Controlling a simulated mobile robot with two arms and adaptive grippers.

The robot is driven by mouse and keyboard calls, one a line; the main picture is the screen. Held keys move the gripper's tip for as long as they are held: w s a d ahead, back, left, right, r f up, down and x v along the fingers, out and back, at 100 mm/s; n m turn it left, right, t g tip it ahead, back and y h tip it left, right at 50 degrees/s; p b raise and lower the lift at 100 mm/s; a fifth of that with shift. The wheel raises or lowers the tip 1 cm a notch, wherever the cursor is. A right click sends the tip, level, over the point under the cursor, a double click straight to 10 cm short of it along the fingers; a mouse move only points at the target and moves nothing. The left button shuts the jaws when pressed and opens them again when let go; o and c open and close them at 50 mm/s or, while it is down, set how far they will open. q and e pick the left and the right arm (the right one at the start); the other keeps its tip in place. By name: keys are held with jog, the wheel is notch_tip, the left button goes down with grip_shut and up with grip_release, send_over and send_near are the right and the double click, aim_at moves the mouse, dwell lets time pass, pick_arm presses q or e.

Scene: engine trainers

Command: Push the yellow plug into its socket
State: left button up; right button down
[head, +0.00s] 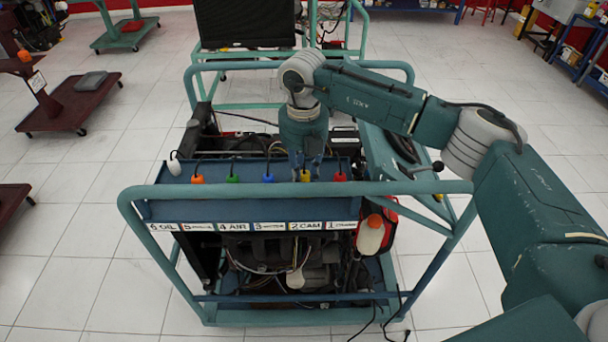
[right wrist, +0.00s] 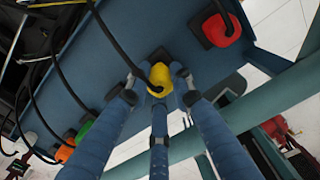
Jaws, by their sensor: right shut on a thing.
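The yellow plug (head: 305,176) is at the blue panel (head: 250,209) on top of the engine trainer, above the label "2 CAM". It shows close up in the right wrist view (right wrist: 160,78), with a black cable coming out of its end. A dark socket base (right wrist: 158,54) shows just behind it; I cannot tell how deep the plug sits. My right gripper (head: 305,168) reaches down from above and is shut on the yellow plug. Its fingers are around the plug in the right wrist view (right wrist: 158,84). My left gripper is in neither view.
A red plug (head: 340,176) sits right of the yellow one. Blue (head: 268,178), green (head: 232,178) and orange (head: 197,178) plugs sit to the left, all with black cables. The trainer's green tube frame (head: 290,188) runs along the panel's front. Open tiled floor surrounds it.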

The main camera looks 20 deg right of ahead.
jog(key=shift+f+b, duration=0.3)
jog(key=shift+f, duration=0.2)
jog(key=c, duration=1.4)
grip_release()
jog(key=shift+c, duration=0.2)
notch_tip(320, 180, up, 12)
